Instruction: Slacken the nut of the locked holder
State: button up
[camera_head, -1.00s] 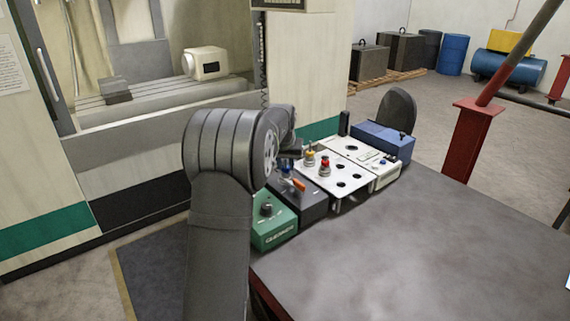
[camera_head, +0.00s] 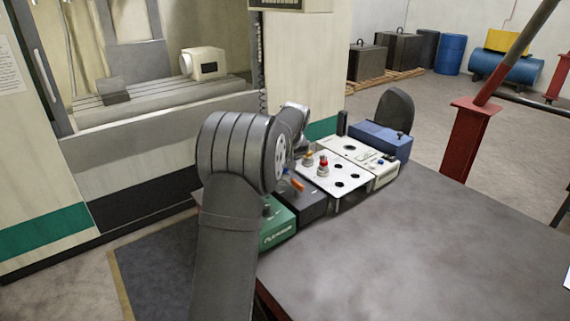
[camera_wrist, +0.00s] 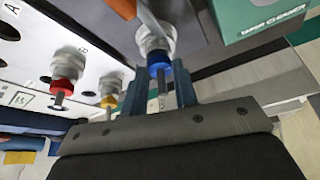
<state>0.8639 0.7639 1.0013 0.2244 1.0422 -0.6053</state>
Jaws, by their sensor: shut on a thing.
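The locked holder (camera_wrist: 155,38) stands in a dark grey block (camera_head: 308,201), with a silver body, a blue nut (camera_wrist: 158,60) and a thin grey shank. An orange lever (camera_wrist: 123,8) is beside it, and this lever also shows in the head view (camera_head: 297,185). My gripper (camera_wrist: 160,72) is shut with its two blue-grey fingers on either side of the blue nut. In the head view my arm mostly hides the nut and fingers.
A white plate (camera_head: 341,172) with holes carries a red-ringed holder (camera_head: 323,167) and a yellow-ringed holder (camera_head: 307,158). A green box (camera_head: 279,226) stands close to the dark block. A blue box (camera_head: 385,140) is at the far end. The table's front (camera_head: 400,250) is clear.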

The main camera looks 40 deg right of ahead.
jog(key=shift+f, duration=0.1)
jog(key=o, duration=1)
jog(key=v, duration=1.7)
jog(key=shift+r, duration=0.3)
jog(key=shift+a+f, duration=0.1)
jog(key=x, duration=1.7)
jog(key=shift+f, duration=0.15)
